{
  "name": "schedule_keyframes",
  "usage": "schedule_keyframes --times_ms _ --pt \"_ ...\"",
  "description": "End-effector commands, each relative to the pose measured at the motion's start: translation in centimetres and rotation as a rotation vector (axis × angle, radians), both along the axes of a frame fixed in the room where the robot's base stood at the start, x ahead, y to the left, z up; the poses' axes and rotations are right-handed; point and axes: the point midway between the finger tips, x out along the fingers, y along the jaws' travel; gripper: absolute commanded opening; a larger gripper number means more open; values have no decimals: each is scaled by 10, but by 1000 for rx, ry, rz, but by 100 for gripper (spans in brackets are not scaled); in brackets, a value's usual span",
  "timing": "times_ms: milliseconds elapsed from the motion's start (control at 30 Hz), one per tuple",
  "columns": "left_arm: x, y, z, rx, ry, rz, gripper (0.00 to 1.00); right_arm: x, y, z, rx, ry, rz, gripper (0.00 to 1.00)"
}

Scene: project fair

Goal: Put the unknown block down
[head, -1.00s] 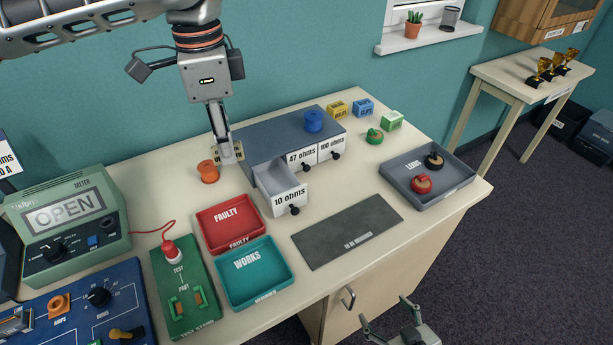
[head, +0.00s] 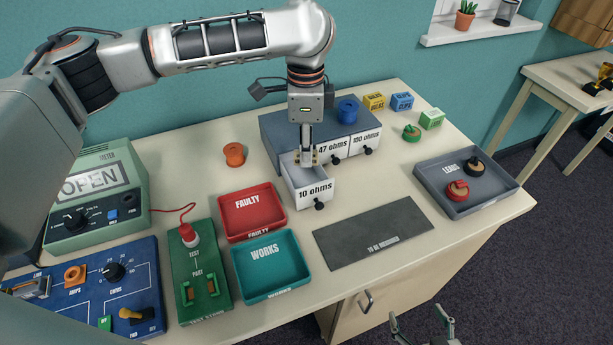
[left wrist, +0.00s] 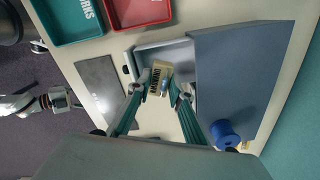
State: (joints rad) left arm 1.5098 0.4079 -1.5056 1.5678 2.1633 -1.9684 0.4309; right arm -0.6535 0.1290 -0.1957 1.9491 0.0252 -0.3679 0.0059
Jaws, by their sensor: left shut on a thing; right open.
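My left gripper (head: 308,160) is shut on the unknown block (left wrist: 157,78), a small beige block with dark stripes in the left wrist view. The gripper points down at the pulled-out 10 ohms drawer (head: 312,187) of the grey-blue cabinet (head: 275,135). The block is over or inside the drawer's opening; its height above the drawer floor I cannot tell. In the head view the fingers mostly hide it. The dark TO BE MEASURED mat (head: 375,233) lies bare in front of the drawer. My right gripper (head: 422,325) is open and empty at the bottom edge, off the table.
Red FAULTY (head: 282,217) and teal WORKS (head: 270,292) trays stand empty left of the mat. A blue spool (head: 347,111) sits on the cabinet. An orange spool (head: 234,154) stands behind the trays. The LEADS tray (head: 440,190) is at the right, the meter (head: 100,195) at the left.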

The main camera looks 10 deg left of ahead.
Motion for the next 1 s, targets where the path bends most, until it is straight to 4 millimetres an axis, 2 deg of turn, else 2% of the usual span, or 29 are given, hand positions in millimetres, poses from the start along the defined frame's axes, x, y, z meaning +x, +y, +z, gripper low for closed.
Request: schedule_keyframes --times_ms 33,100,433,633,1000 --pt "-1 0 -13 -1 5 0 0 1 1 -1 0 -3 4 73" --pt "-1 0 -25 -1 4 1 0 1 2 -2 1 -4 8 73" --pt "0 0 -49 -1 2 0 0 2 9 0 9 -13 18 73" --pt "0 0 -79 0 2 1 0 5 9 0 10 -21 19 73" --pt "0 0 -82 0 0 0 0 4 8 1 7 -19 19 73"
